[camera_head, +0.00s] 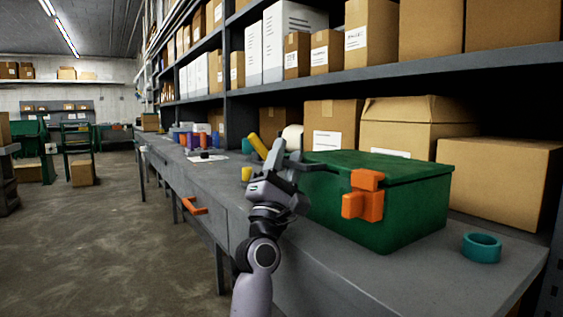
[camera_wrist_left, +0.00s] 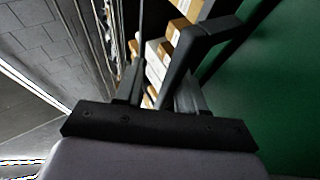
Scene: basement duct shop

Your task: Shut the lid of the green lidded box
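The green lidded box (camera_head: 405,215) stands on the grey workbench, with an orange latch (camera_head: 363,196) on its front. Its lid (camera_head: 375,165) lies flat across the top and looks down on the box; I cannot tell if it is fully seated. My left gripper (camera_head: 287,158) is at the box's left end, about level with the lid, its fingers apart and nothing seen between them. In the left wrist view the gripper (camera_wrist_left: 158,80) also shows a gap between its fingers, with green box surface (camera_wrist_left: 275,100) filling the right side. Any contact is unclear. My right gripper is not in view.
A teal ring (camera_head: 481,247) sits on the bench right of the box. An orange drawer handle (camera_head: 195,206) sticks out from the bench front. A yellow cylinder (camera_head: 258,146) and white roll (camera_head: 293,137) are behind the gripper. Cardboard boxes (camera_head: 498,180) and a shelf (camera_head: 400,72) stand behind.

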